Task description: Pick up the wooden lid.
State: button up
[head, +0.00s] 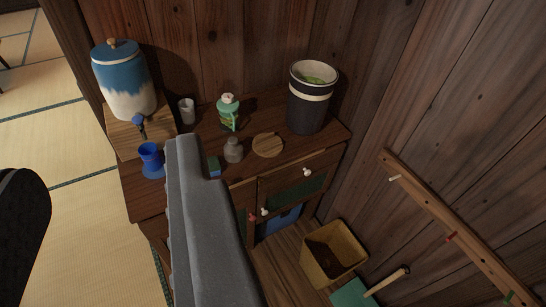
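The wooden lid (268,145) is a round, light-brown disc with a small raised bar. It lies flat on top of the dark wooden cabinet (192,143), near its front edge. A long grey part of my gripper (185,150) reaches up from the bottom of the view. Its tip shows to the left of the lid, apart from it, and covers part of the cabinet. Two fingertips cannot be made out, so its opening is unclear. Nothing is seen held.
Around the lid stand a grey jar (233,150), a green-and-white bottle (229,112) and a dark bin (308,100). A blue-and-white dispenser (123,82), a cup (187,111) and a blue cup (150,156) are left. A wooden box (333,254) is on the floor; wooden walls close the back and right.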

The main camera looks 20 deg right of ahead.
aim_at(265, 144)
jog(key=k, duration=1)
jog(key=z, duration=0.6)
jog(key=i, duration=2.15)
jog(key=u, duration=0.35)
